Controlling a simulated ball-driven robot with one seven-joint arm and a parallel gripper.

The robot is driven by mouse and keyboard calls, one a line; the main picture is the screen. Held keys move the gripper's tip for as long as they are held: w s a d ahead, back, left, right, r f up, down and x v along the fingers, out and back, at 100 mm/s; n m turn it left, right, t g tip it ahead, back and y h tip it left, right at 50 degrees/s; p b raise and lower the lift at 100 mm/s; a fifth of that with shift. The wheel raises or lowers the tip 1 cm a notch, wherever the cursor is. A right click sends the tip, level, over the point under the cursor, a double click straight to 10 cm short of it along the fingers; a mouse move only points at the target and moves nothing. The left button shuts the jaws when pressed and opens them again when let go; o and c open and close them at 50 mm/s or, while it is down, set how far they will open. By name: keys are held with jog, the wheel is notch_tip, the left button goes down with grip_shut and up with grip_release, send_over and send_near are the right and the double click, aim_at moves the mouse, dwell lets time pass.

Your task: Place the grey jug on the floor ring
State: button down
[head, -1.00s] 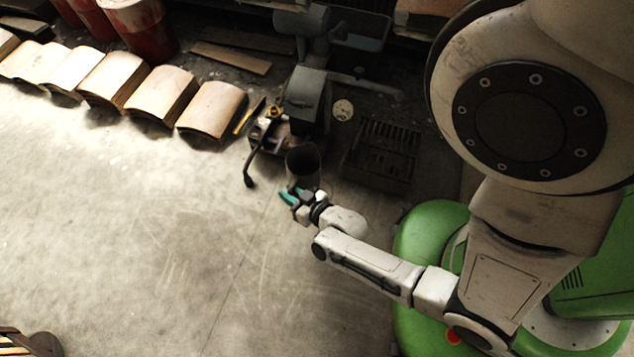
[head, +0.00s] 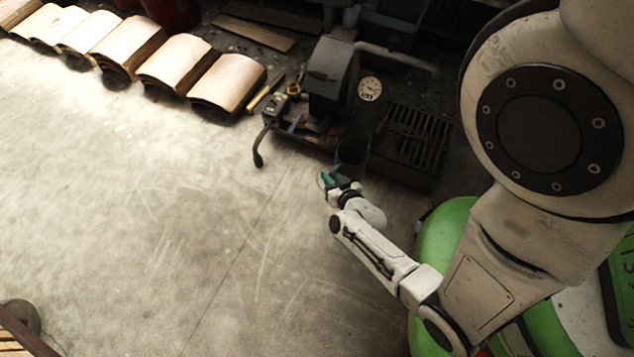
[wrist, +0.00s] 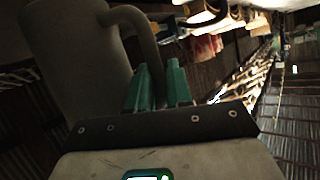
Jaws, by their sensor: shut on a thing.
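The grey jug (head: 352,150) shows small and dark in the head view, just past my gripper (head: 334,180) and close to the machinery. In the wrist view the jug (wrist: 78,50) fills the upper left, with its curved handle (wrist: 146,32) running down to my teal fingers (wrist: 160,80). My gripper is shut on the jug at its handle. The jug's base and the handle's lower end are hidden in the wrist view. I see no floor ring in either view.
A dark machine (head: 332,75) with a lever (head: 259,150) stands beyond the jug. A slatted metal box (head: 412,140) stands to its right. Several curved tan panels (head: 226,82) line the upper left. The concrete floor (head: 150,210) at left and centre is clear.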

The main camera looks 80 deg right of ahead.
jog(key=w+d+f+b, duration=0.2)
jog(key=w+f+b, duration=0.3)
jog(key=f, duration=0.4)
jog(key=shift+w+d+f+b, duration=0.2)
jog(key=shift+d+b, duration=0.1)
jog(key=shift+b, duration=0.55)
jog(key=shift+f, duration=0.1)
jog(key=c, duration=1)
grip_release()
jog(key=shift+s, duration=0.1)
